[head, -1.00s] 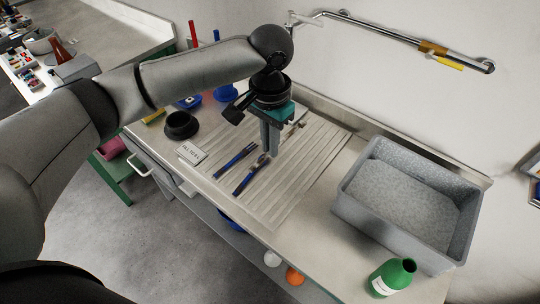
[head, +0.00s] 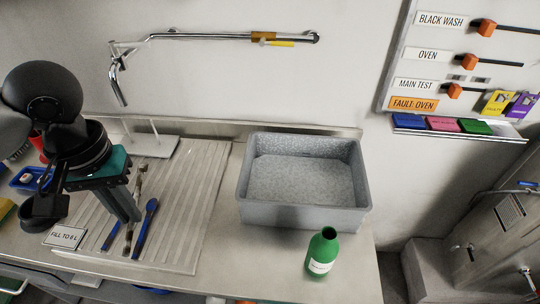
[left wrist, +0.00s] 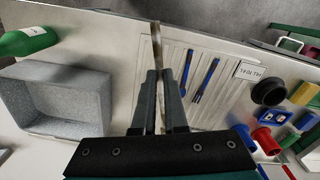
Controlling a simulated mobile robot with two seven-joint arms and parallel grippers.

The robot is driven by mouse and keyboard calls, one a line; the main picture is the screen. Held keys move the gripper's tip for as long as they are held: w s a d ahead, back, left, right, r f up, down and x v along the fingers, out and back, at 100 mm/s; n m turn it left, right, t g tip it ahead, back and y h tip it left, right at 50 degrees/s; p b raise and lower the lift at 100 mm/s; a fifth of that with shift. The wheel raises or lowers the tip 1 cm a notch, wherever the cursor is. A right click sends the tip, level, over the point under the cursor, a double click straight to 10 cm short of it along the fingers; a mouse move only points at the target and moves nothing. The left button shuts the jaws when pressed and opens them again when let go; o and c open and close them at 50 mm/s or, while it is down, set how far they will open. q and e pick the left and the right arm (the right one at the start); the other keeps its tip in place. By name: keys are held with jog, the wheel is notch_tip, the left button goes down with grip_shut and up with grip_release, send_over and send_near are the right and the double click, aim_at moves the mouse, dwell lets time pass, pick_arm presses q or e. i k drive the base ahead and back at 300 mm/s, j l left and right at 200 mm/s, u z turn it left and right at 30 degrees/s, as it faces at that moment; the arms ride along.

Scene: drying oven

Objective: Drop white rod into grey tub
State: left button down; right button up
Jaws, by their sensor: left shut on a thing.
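My left gripper (head: 132,218) is over the ribbed draining board, its fingers pointing down and shut on a slim pale rod with brownish tones (left wrist: 155,42). The rod sticks out past the fingers in the left wrist view; part of it is hidden by them, and whether it touches the board is unclear. The grey speckled tub (head: 304,211) stands on the counter to the right of the gripper in the head view, open and with nothing seen inside. It shows at the left of the left wrist view (left wrist: 32,128). My right gripper is not in view.
Blue-handled tools (head: 146,230) lie on the draining board (head: 195,215) near the gripper. A two-post stand (head: 165,150) is behind it. A green bottle (head: 321,252) stands in front of the tub. A tap (head: 118,85) hangs behind; counter between board and tub is clear.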

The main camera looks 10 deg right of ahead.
aim_at(295, 194)
jog(key=l+z, duration=0.2)
jog(key=l, duration=0.6)
jog(key=l+z, duration=0.2)
jog(key=l, duration=0.6)
jog(key=i, duration=0.05)
